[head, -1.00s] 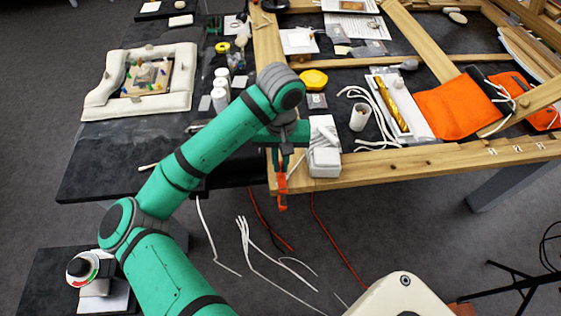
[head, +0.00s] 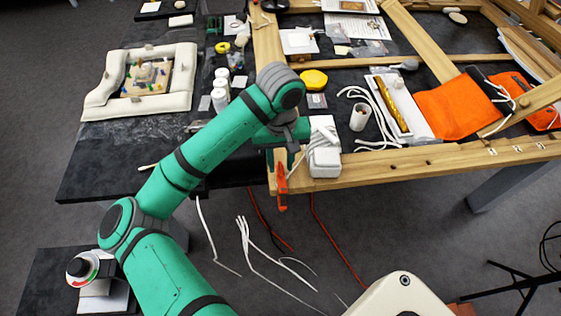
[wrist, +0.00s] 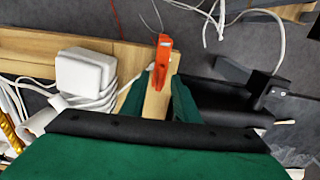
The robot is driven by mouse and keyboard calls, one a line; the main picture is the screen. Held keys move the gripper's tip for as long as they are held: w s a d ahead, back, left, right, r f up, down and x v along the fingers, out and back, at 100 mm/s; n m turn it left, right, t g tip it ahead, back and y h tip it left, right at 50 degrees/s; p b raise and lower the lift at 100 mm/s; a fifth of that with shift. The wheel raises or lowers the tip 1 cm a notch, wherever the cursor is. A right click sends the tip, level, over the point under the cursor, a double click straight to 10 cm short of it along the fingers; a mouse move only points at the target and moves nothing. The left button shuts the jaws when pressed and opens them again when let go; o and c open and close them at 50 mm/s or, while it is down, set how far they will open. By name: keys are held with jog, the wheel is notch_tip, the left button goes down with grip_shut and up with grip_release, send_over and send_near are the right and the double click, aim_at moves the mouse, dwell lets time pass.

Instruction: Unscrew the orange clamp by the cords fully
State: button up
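The orange clamp (head: 282,188) hangs at the front left corner of the wooden frame, beside the white cords (wrist: 98,100). In the wrist view, the clamp's orange end (wrist: 163,54) sticks out past the end of a wooden piece. My gripper (wrist: 160,92) is above that corner with its two green fingers apart, one on each side of the wooden piece. The clamp's orange end lies just beyond the fingertips, and nothing appears gripped. The clamp's upper part and screw are hidden or too small to make out.
A white adapter block (head: 325,162) sits on the frame (head: 400,158) right of the clamp, with the cords around it. Red and white cables hang below the edge.

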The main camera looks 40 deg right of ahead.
aim_at(280, 167)
notch_tip(280, 167, up, 11)
dwell(0.8)
jog(key=shift+w+f, duration=0.1)
jog(key=shift+f, duration=0.05)
dwell(0.3)
jog(key=shift+a, duration=0.1)
